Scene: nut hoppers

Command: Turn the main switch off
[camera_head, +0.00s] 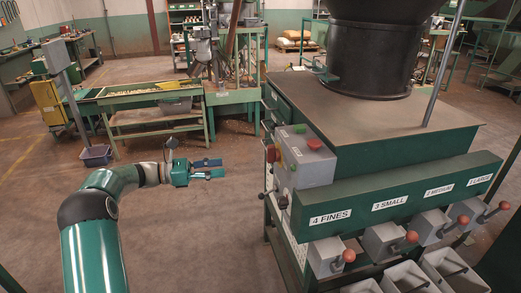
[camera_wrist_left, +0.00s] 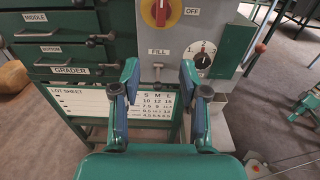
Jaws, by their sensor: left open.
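The main switch is a red rotary handle on a yellow plate (camera_wrist_left: 160,11) at the top of the left wrist view, on a grey panel with an OFF label to its right. The top of the switch is cut off by the picture edge. In the head view a red part of it (camera_head: 271,153) shows at the left side of the grey control box (camera_head: 304,160). My left gripper (camera_head: 222,168) is open and empty, left of the box and apart from it. Its blue-padded fingers (camera_wrist_left: 159,76) show below the switch in the left wrist view.
A black dial (camera_wrist_left: 203,59) and a FILL lever (camera_wrist_left: 157,74) sit below the switch. Green drawers (camera_wrist_left: 60,50) are to the left. Several red-knobbed levers (camera_head: 349,255) line the front.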

